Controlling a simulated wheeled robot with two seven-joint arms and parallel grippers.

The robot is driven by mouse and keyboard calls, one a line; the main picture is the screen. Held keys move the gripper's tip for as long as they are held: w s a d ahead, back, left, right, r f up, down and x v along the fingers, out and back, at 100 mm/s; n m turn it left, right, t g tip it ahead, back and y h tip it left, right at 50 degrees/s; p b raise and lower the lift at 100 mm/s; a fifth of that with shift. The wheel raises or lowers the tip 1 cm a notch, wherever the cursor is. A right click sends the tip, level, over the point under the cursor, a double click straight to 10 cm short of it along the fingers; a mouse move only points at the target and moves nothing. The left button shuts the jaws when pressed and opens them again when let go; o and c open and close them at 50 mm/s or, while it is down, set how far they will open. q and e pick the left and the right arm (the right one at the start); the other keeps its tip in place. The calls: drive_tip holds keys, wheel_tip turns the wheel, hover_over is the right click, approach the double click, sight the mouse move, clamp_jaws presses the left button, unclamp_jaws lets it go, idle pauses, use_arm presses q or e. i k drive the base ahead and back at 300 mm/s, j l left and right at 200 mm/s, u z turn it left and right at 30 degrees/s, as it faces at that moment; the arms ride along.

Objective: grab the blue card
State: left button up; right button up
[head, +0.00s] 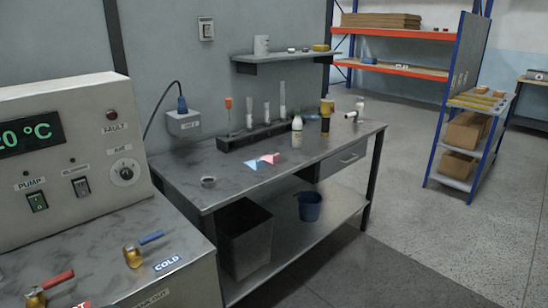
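A small light-blue, roughly triangular flat piece (253,165), which looks like the blue card, lies on the grey workbench (215,190) in the head view. A pink piece (270,158) lies right beside it on its right; I cannot tell whether the two touch. Neither my left nor my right gripper is in view.
Behind the card stands a black rack (258,135) with several upright tools. A white bottle (297,131) and a yellow-and-black item (326,115) stand to the right. A control panel (75,145) fills the left. A blue bucket (310,206) stands on the lower shelf. Open floor lies right.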

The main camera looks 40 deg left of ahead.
sight(254, 161)
drive_tip(key=i+l+u, duration=0.25)
drive_tip(key=i, duration=1)
drive_tip(key=i+u, duration=0.75)
drive_tip(key=u, duration=0.15)
drive_tip(key=i+u, duration=0.25)
drive_tip(key=u, duration=0.2)
drive_tip(key=i+u, duration=0.25)
drive_tip(key=u, duration=0.2)
drive_tip(key=i+l+u, duration=0.2)
drive_tip(key=u, duration=0.2)
drive_tip(key=i+l+u, duration=0.2)
drive_tip(key=u, duration=0.25)
